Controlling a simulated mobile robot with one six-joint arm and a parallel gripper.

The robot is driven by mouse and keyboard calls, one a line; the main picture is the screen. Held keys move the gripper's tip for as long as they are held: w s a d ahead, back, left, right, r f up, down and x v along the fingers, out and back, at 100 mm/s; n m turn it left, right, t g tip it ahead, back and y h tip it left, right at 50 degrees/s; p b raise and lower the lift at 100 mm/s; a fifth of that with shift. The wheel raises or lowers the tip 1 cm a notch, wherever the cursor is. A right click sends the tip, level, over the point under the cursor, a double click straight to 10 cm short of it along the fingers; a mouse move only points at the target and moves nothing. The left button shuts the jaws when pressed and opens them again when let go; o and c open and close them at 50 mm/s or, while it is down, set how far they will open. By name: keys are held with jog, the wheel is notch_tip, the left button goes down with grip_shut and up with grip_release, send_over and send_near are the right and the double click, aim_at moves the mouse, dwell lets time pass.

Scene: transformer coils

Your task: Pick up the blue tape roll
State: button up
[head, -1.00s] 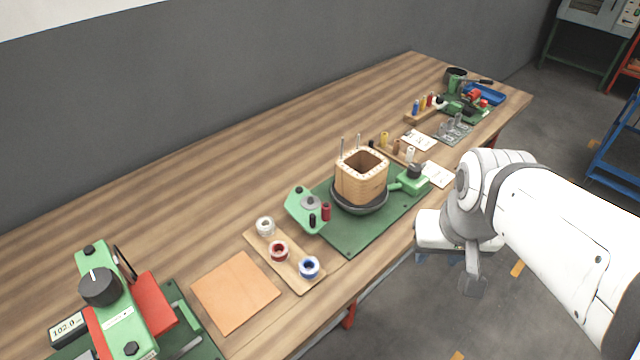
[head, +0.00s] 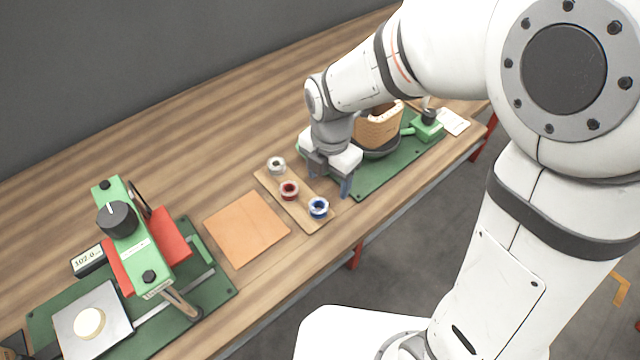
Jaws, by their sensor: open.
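The blue tape roll (head: 318,207) sits at the near end of a wooden board (head: 301,222) in the head view. A dark red roll (head: 289,190) and a white-grey roll (head: 276,165) sit on the same board behind it. My gripper (head: 331,184) hangs just above and to the right of the board, fingers pointing down. It is open and empty, and apart from the blue roll as far as I can tell.
A brown square mat (head: 246,229) lies left of the board. A green machine with red parts (head: 135,240) stands further left. A wooden coil box (head: 378,128) on a green plate (head: 383,181) stands close behind my gripper, partly hidden by my arm.

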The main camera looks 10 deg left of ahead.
aim_at(318, 208)
jog(key=f, duration=0.3)
jog(key=a+f+n, duration=0.1)
jog(key=f, duration=0.2)
jog(key=a+f+n, duration=0.1)
jog(key=f, duration=0.2)
jog(key=shift+s, duration=0.1)
jog(key=c, duration=1)
notch_tip(318, 208, up, 10)
jog(key=shift+r, duration=0.1)
jog(key=shift+c, duration=0.2)
